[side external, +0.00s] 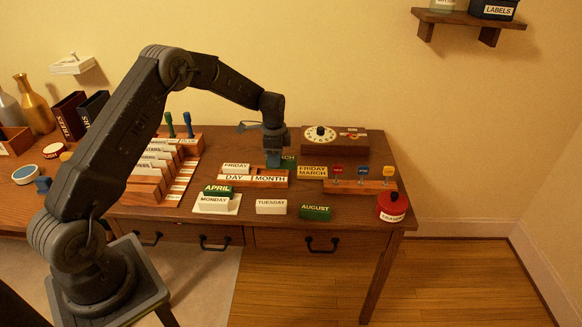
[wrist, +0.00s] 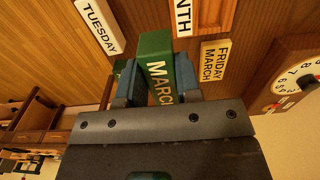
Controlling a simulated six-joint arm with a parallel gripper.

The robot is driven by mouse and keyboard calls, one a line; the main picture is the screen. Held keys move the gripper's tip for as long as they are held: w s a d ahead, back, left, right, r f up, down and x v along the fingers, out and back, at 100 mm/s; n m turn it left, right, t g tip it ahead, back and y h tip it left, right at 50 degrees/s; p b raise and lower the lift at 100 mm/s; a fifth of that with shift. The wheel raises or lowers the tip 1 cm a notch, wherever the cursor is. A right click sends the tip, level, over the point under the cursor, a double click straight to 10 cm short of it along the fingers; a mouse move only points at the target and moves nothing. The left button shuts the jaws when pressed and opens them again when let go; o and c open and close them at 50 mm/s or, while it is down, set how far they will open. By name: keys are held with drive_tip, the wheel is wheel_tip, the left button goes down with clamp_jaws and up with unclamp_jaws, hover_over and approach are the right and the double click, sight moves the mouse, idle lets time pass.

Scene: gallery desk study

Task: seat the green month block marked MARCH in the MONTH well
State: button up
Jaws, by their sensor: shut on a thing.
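The green MARCH block (wrist: 157,62) is gripped between the two blue fingers of my gripper (wrist: 155,78) in the wrist view. In the side view my gripper (side external: 273,160) points down at the wooden holder marked DAY and MONTH (side external: 254,186). Part of the block (side external: 289,161) shows beside the fingers, over the MONTH side. A white FRIDAY block (side external: 236,168) stands at the DAY side. In the wrist view only "NTH" of the MONTH label (wrist: 183,16) shows.
A FRIDAY MARCH card (side external: 312,171) stands close right of the holder. In front lie TUESDAY (side external: 271,207), AUGUST (side external: 316,213), MONDAY (side external: 213,204) and APRIL (side external: 217,189) blocks. A dial box (side external: 352,142) is behind right; a rack of stamps (side external: 360,187) and a red pot (side external: 392,207) stand right.

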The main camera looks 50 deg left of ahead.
drive_tip(key=s+a+r, duration=0.1)
drive_tip(key=s+a, duration=0.2)
drive_tip(key=a, duration=0.4)
drive_tip(key=s+a+r, duration=0.1)
drive_tip(key=s+a, duration=0.3)
drive_tip(key=a, duration=0.4)
drive_tip(key=w+d+f, duration=0.2)
drive_tip(key=w, duration=0.1)
drive_tip(key=w+d+f, duration=0.2)
drive_tip(key=w, duration=0.1)
drive_tip(key=w+d+f, duration=0.3)
drive_tip(key=shift+w+f, duration=0.1)
drive_tip(key=shift+w, duration=0.05)
drive_tip(key=shift+f, duration=1.95)
drive_tip(key=shift+f, duration=0.1)
drive_tip(key=o, duration=0.9)
drive_tip(key=shift+o, duration=0.2)
